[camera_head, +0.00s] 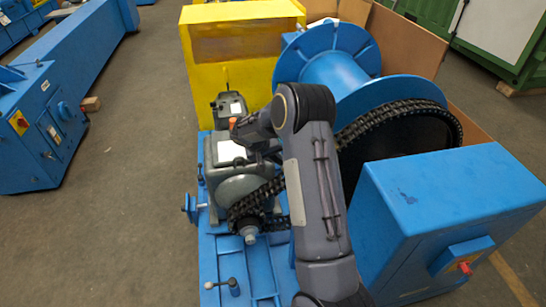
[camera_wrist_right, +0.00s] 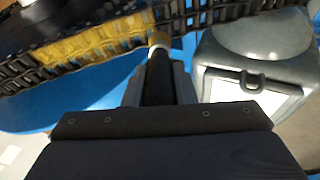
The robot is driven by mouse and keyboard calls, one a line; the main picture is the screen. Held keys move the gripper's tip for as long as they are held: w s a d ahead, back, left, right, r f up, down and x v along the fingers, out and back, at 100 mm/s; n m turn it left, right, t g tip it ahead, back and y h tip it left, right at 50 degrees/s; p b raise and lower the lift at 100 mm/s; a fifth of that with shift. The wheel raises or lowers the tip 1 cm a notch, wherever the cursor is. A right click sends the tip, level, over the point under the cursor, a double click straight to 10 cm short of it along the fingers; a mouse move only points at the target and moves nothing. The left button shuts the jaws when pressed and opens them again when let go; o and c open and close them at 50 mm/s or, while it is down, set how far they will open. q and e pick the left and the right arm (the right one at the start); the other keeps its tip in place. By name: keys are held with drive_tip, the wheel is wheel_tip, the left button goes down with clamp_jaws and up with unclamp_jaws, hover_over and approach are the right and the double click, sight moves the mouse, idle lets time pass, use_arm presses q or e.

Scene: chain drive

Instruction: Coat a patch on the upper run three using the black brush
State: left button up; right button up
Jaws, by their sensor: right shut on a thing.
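The black chain (camera_head: 258,196) runs from the small sprocket on the gearbox up to the large wheel, and my right arm hides much of it. In the right wrist view the chain (camera_wrist_right: 215,12) crosses the top, with yellow coating (camera_wrist_right: 90,43) along its left and middle stretch. My right gripper (camera_wrist_right: 159,85) is shut on the black brush (camera_wrist_right: 158,78), which points at the chain. The brush's pale tip meets the chain's lower edge in the picture; I cannot tell if it presses on it. My left gripper is not in view.
A grey gearbox (camera_head: 226,150) stands left of the chain; it also shows in the wrist view (camera_wrist_right: 255,62). A blue drum (camera_head: 340,72), a yellow housing (camera_head: 235,50) and a blue cabinet (camera_head: 450,195) surround it.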

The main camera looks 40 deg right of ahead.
drive_tip(key=shift+s+d+f+b, duration=0.15)
drive_tip(key=shift+d+f+b, duration=0.15)
drive_tip(key=shift+f+b, duration=0.15)
drive_tip(key=shift+r, duration=0.15)
